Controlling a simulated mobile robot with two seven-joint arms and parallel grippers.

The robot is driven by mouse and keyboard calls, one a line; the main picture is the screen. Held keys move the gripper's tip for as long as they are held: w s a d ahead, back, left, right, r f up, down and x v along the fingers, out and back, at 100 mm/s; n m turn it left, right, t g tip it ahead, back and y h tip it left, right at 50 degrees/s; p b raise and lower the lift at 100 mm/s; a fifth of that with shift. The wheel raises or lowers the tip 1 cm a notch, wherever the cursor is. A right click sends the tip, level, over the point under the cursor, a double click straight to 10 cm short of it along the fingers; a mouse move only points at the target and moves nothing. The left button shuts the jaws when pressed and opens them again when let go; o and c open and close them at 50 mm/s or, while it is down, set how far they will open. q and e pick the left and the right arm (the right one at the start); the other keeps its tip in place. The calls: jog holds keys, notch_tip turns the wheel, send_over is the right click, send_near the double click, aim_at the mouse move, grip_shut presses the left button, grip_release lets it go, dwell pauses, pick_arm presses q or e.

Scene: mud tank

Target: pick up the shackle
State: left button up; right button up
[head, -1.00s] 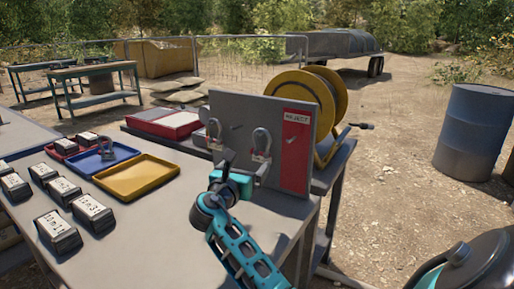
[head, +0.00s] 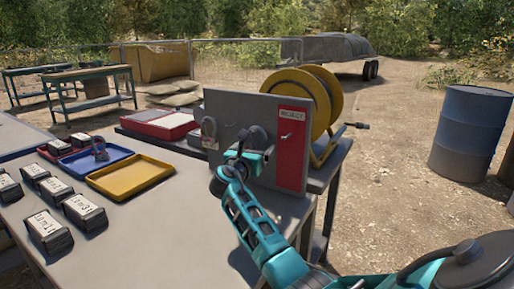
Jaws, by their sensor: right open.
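A grey upright board stands on the table and carries two shackles. The left shackle (head: 209,129) hangs clear at the board's left edge. The right shackle (head: 257,135) hangs near the middle, its lower part hidden by my right gripper. A third shackle (head: 100,151) sits in the blue tray (head: 66,165). My right gripper (head: 244,147) is open, just in front of the board at the right shackle's lower part. I cannot tell whether its fingers touch that shackle. My left gripper is not in view.
The board (head: 226,109) has a red reject strip (head: 291,155) on its right. A yellow tray (head: 131,176) and several labelled black blocks (head: 84,211) lie left of my arm. A yellow reel (head: 322,100) stands behind the board. The table's front middle is clear.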

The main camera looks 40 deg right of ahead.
jog(key=shift+c, duration=0.2)
jog(key=c, duration=1.1)
jog(key=shift+c, duration=0.5)
jog(key=shift+r, duration=0.1)
